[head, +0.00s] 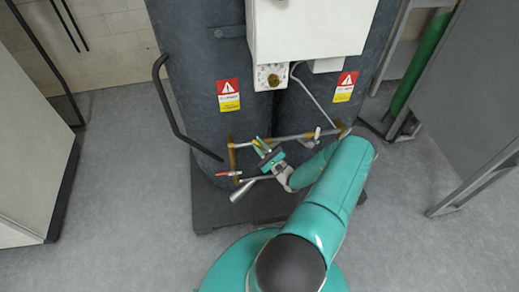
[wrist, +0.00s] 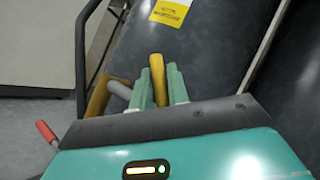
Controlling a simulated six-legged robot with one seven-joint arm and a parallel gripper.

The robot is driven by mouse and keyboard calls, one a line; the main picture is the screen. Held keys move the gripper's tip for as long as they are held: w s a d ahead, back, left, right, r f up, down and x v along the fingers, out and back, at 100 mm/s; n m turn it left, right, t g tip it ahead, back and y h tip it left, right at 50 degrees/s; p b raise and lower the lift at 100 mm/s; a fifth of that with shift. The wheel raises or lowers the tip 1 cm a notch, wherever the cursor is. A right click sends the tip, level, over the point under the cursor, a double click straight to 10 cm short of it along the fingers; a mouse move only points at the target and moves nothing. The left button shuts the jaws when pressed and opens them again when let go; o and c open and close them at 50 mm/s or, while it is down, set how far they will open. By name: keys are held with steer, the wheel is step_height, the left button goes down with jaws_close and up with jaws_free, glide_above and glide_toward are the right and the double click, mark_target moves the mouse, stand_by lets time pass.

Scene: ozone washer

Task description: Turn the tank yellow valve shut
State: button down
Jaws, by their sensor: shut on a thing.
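The yellow valve handle (wrist: 157,76) stands between the two green fingers of my gripper (wrist: 162,84) in the wrist view. The fingers are closed on it from both sides. In the head view my gripper (head: 264,146) is at the pipework low on the front of the dark tanks (head: 205,75). The yellow handle shows there only as a small piece by the fingertips, and my gripper hides much of the valve body.
A red-handled valve (head: 228,173) sits just left of my gripper, and its red handle also shows in the wrist view (wrist: 46,132). Brass and grey pipes (head: 290,137) run around the gripper.

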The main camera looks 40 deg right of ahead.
steer(key=m+h, duration=0.1)
steer(key=m, duration=0.1)
steer(key=d+m+t+h, duration=0.1)
steer(key=m+h, duration=0.1)
steer(key=s+m+h, duration=0.1)
steer(key=m, duration=0.1)
steer(key=shift+d+r+t+h, duration=0.15)
steer(key=shift+r+t+h, duration=0.2)
steer(key=shift+t+h, duration=0.05)
steer(key=shift+s+d+r+m+g+h, duration=0.1)
steer(key=shift+d+m+g+h, duration=0.1)
steer(key=shift+m+h, duration=1.1)
steer(key=shift+s+d+r+m+g+h, duration=0.15)
steer(key=shift+d+m+h, duration=0.1)
steer(key=shift+m+h, duration=1)
steer(key=shift+s+d+f+m+g+h, duration=0.1)
steer(key=shift+d+m+h, duration=0.1)
steer(key=shift+m+h, duration=1.05)
steer(key=shift+m, duration=0.3)
steer(key=c, duration=1.4)
jaws_free()
steer(key=shift+o, duration=0.2)
steer(key=v, duration=1.4)
